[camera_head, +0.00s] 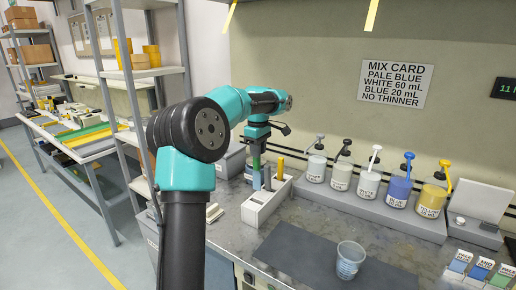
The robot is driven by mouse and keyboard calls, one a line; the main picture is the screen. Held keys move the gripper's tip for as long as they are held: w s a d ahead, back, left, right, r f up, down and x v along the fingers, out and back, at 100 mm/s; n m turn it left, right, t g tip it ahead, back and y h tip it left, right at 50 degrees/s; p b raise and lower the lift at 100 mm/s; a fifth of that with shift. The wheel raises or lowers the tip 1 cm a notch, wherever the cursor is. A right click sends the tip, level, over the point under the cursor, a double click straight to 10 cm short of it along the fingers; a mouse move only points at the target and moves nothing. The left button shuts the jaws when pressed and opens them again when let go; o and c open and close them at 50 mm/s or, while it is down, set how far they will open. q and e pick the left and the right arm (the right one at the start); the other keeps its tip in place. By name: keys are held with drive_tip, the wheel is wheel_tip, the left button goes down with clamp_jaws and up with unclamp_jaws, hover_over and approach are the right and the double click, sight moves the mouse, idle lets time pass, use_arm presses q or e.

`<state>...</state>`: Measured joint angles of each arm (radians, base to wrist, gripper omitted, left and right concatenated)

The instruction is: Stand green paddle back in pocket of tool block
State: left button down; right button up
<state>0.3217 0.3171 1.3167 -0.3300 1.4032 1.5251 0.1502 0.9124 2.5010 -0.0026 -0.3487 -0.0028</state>
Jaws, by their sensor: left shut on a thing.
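The green paddle (256,163) is upright under my left gripper (257,150), which is shut on it. The white tool block (256,213) stands on the bench with open pockets in its top. The paddle is over or at the back left part of the block; I cannot tell whether its lower end is inside a pocket. A yellow-handled tool (280,168) and a grey-blue piece (267,178) stand at the block's back end. My right gripper is out of view.
Several pump bottles, including a blue one (398,190), stand on a grey riser (375,210) to the right. A mix card (394,84) hangs on the wall.

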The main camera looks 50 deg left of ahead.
sight(258, 178)
use_arm(q)
drive_tip(key=shift+f, duration=5.95)
drive_tip(key=c, duration=0.9)
unclamp_jaws()
drive_tip(key=shift+r, duration=0.15)
drive_tip(key=shift+r, duration=4.4)
wheel_tip(258, 178, up, 17)
drive_tip(key=shift+r, duration=0.2)
